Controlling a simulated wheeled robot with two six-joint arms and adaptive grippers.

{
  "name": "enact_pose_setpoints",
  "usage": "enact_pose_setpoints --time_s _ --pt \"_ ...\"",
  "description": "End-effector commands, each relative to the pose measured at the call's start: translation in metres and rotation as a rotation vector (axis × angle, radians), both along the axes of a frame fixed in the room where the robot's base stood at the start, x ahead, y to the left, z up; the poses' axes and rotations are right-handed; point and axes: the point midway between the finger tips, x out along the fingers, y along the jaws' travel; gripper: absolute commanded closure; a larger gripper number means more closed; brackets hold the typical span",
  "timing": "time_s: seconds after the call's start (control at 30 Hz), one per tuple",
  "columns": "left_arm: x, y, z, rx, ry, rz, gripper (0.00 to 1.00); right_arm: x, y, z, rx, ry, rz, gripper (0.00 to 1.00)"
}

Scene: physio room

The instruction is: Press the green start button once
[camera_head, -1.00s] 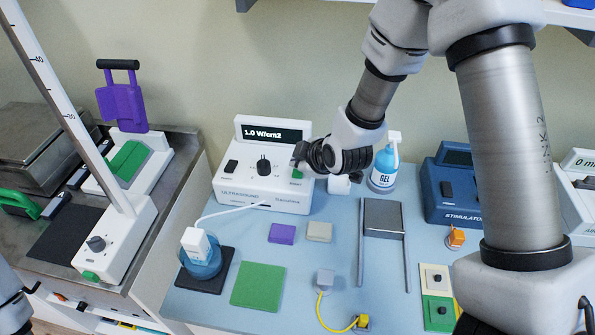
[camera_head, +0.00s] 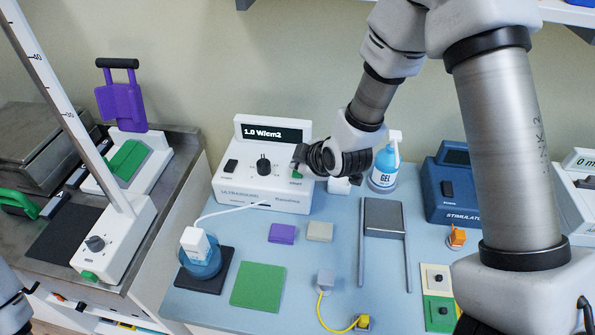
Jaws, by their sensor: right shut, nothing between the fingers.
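The white ultrasound unit (camera_head: 262,190) stands at the back of the blue table, its display reading 1.0 W/cm2. The green start button (camera_head: 297,174) is at the right of its front panel, partly hidden by my right gripper. My right gripper (camera_head: 299,160) is shut and empty, with its fingertips just over the button. I cannot tell whether they touch it.
A gel bottle (camera_head: 384,168) stands right of the unit, and a blue stimulator (camera_head: 447,192) further right. A white probe in a blue cup (camera_head: 201,262) is at the front left, its cable running to the unit. Pads and a metal frame (camera_head: 384,215) lie in front.

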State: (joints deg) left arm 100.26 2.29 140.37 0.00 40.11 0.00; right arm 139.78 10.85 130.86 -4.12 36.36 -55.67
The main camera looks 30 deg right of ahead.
Motion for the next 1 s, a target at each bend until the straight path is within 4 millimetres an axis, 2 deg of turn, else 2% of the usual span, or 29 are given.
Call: enact_pose_setpoints --time_s 1.0 --pt "0.0 0.0 -0.0058 0.0 0.0 0.0 0.32 0.0 0.0001 -0.0089 0.0 0.0 0.0 1.0"
